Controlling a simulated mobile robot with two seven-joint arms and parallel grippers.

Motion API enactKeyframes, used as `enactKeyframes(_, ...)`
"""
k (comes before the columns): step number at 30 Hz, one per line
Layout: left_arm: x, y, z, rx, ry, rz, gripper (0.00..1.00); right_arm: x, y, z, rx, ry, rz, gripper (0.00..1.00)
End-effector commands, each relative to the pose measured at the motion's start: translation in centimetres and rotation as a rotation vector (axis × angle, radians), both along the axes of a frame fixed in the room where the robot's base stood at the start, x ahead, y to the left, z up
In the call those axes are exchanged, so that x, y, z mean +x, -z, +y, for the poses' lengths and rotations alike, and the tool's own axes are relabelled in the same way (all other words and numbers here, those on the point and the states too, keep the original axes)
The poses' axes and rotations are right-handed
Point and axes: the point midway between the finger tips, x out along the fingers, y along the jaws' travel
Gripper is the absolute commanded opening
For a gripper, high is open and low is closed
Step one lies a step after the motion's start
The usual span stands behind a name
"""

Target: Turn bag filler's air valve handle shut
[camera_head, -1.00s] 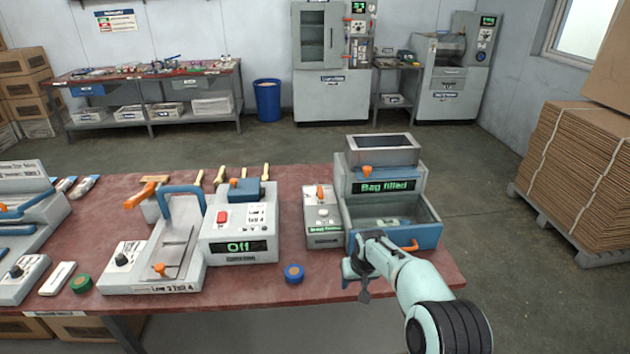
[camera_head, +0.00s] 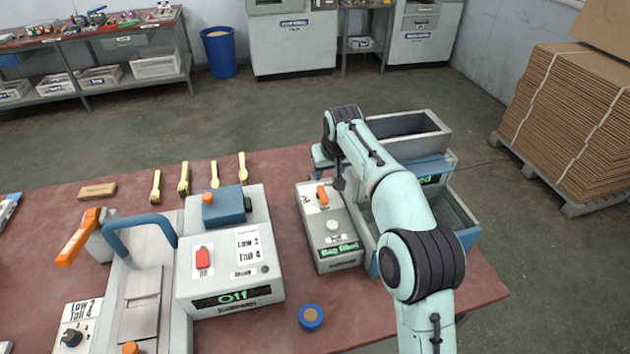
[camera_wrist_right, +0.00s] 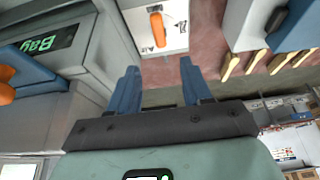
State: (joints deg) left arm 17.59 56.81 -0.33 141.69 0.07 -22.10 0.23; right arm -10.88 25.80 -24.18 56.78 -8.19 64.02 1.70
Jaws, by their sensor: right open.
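The air valve handle (camera_head: 322,194) is a small orange lever on top of a narrow grey box (camera_head: 334,258) beside the bag filler. In the right wrist view the handle (camera_wrist_right: 157,28) lies ahead of the fingers, near a label that seems to read "AIR". My right gripper (camera_head: 321,160) is just behind the handle in the head view, its fingers mostly hidden by my wrist. In the right wrist view its blue fingers (camera_wrist_right: 158,85) are apart, empty and clear of the handle. The grey and blue bag filler (camera_head: 458,210) is partly hidden by my right arm. My left gripper is out of view.
A grey machine (camera_head: 230,262) showing "Off" stands left of the valve box. A blue round piece (camera_head: 311,317) lies on the red tabletop (camera_head: 290,325) in front. Stacked cardboard (camera_head: 565,115) stands on a pallet at right.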

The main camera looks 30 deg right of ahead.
Motion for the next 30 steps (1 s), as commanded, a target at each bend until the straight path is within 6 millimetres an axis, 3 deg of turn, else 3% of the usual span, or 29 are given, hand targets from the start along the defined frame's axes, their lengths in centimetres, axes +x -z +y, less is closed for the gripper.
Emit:
enactKeyframes(18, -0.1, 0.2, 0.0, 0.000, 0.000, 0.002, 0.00, 4.1, 10.4, -1.0, 0.000, 0.000, 0.003, 0.49)
enactKeyframes(24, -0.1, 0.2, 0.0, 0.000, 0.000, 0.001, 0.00, 4.7, 11.9, -1.2, -0.001, 0.000, 0.001, 0.49)
enactKeyframes(30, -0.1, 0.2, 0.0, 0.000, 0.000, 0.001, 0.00, 4.8, 12.1, -1.2, 0.000, 0.000, 0.000, 0.49)
